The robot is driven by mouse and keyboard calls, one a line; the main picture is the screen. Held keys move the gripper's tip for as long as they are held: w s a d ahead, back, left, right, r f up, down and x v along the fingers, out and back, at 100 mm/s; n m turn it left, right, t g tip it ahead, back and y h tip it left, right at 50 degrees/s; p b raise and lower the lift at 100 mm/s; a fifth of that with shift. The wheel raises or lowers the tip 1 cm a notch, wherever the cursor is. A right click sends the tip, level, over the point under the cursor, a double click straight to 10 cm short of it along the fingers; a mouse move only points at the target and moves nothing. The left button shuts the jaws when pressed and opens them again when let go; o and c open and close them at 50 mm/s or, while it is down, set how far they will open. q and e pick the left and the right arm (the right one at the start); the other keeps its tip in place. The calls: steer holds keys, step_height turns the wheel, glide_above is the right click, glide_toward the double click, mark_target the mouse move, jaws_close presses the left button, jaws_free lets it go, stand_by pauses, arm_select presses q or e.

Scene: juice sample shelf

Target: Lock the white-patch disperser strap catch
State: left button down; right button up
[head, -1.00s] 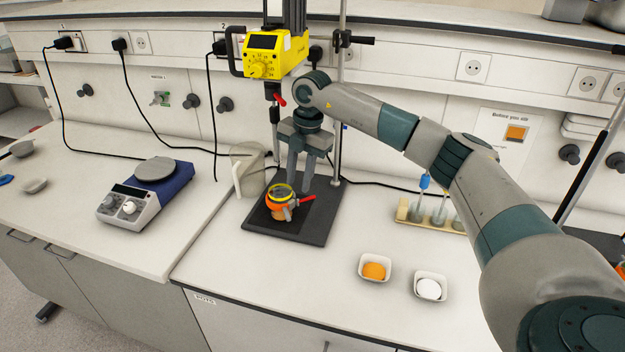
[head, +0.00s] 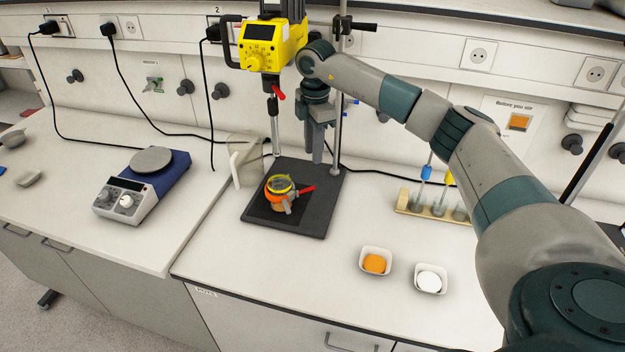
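The yellow disperser (head: 272,46) hangs on an upright stand with a dark base plate (head: 320,215). I cannot make out a white patch on it. An orange jar with a yellow rim (head: 279,190) stands on the plate. A strap catch with a red lever (head: 304,190) and a grey clip sits at the jar's right side, the lever pointing right. Whether the catch is locked is too small to tell. My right gripper (head: 314,155) points down behind and above the jar, apart from it and near the stand rod. Its finger gap is unclear. My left gripper is out of view.
A beaker (head: 247,160) stands left of the plate, and a hotplate (head: 145,185) further left. A tube rack (head: 435,210) is at right. Bowls with orange (head: 376,262) and white (head: 430,279) contents sit in front. My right arm covers the right side.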

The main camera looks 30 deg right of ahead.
mark_target(313, 187)
steer(key=f+p, duration=0.2)
steer(key=f, duration=0.1)
steer(key=f+p, duration=0.1)
steer(key=f, duration=0.2)
steer(key=f+p, duration=0.2)
steer(key=f, duration=0.2)
steer(key=shift+w+p, duration=0.25)
steer(key=shift+p, duration=0.05)
steer(key=shift+f, duration=0.85)
jaws_close()
